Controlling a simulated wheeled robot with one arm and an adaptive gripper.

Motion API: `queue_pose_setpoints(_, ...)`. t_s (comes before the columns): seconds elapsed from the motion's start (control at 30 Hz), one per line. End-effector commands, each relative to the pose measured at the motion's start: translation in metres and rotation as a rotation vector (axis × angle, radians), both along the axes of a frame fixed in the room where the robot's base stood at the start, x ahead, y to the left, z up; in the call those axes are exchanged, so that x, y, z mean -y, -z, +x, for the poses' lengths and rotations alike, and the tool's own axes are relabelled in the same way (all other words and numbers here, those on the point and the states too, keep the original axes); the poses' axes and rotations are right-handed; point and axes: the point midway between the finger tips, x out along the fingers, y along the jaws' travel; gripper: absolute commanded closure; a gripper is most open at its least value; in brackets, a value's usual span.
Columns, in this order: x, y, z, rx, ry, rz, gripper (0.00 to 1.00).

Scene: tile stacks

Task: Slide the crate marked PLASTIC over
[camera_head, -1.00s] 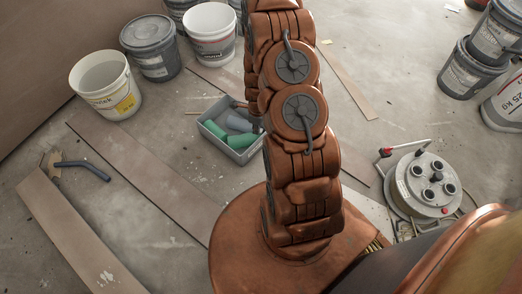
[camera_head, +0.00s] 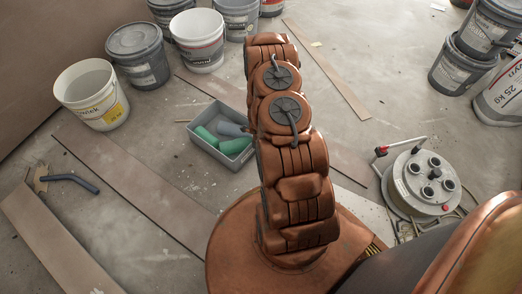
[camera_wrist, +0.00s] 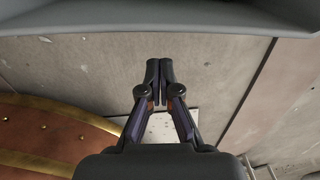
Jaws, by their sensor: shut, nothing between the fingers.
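A grey open crate (camera_head: 208,149) sits on the floor left of my arm in the head view. It holds green and grey-blue pieces. Its right side is partly hidden by my arm, and I cannot read any marking on it. In the wrist view, a grey edge spans the top, likely the crate's wall (camera_wrist: 95,20). My gripper (camera_wrist: 159,66) is shut with its fingertips together and nothing between them. The tips point toward that edge and appear a little short of it; contact is not clear. My gripper is hidden behind my arm in the head view.
Several buckets stand at the back, including a white one (camera_head: 92,95) at left and a grey one (camera_head: 138,58). A cable reel (camera_head: 422,182) is at right. Flat boards (camera_head: 135,170) and a blue-handled tool (camera_head: 70,180) lie at left.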

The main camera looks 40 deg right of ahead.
Motion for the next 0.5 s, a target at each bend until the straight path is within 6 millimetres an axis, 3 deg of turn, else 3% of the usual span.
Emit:
queue_pose_setpoints(0.27, -0.001, 0.045, -0.001, -0.002, -0.001, 0.001, 1.00)
queue_pose_setpoints(0.5, -0.004, 0.040, 0.022, 0.004, -0.002, -0.002, 1.00)
